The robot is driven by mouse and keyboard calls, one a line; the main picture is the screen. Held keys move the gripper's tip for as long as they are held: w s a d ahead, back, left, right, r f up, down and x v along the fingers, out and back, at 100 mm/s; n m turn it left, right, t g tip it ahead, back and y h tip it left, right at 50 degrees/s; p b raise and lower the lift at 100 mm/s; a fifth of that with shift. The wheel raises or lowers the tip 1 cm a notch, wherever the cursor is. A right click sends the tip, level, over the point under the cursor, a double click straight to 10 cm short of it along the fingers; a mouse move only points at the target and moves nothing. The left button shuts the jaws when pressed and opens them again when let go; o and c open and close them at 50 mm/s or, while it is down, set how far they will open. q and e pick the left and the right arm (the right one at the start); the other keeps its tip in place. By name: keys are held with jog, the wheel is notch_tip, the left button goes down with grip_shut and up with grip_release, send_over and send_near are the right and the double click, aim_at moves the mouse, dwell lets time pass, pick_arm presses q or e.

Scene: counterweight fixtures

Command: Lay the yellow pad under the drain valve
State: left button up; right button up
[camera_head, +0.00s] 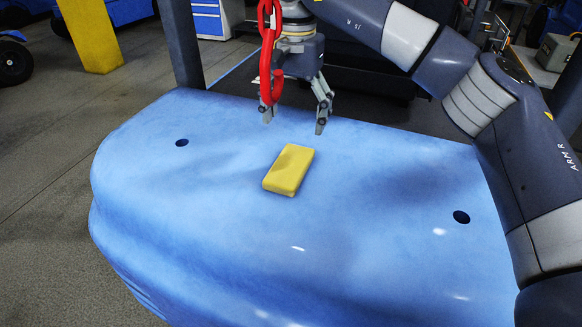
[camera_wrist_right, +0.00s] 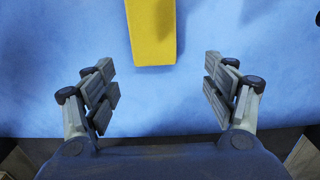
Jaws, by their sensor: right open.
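The yellow pad (camera_head: 288,169) lies flat on the blue counterweight (camera_head: 200,215), near its middle. My right gripper (camera_head: 294,118) is open and empty, pointing down beyond the pad's far end. In the right wrist view the pad (camera_wrist_right: 152,32) shows at the top, between and ahead of the two spread fingers of my gripper (camera_wrist_right: 160,85), not touching them. I cannot make out a drain valve in either view. My left gripper is out of view.
A red hook (camera_head: 268,60) hangs in front of my right wrist in the head view. The counterweight has dark holes at left (camera_head: 182,143) and right (camera_head: 461,217); its top around the pad is clear. A yellow post (camera_head: 90,35) stands at back left.

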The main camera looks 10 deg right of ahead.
aim_at(299, 148)
notch_tip(299, 148, down, 2)
jog(key=f+p, duration=0.1)
jog(key=f, duration=0.1)
jog(key=d+f+p, duration=0.1)
jog(key=f, duration=0.1)
jog(key=shift+f, duration=0.75)
jog(key=c, duration=1.1)
jog(key=shift+o, duration=0.2)
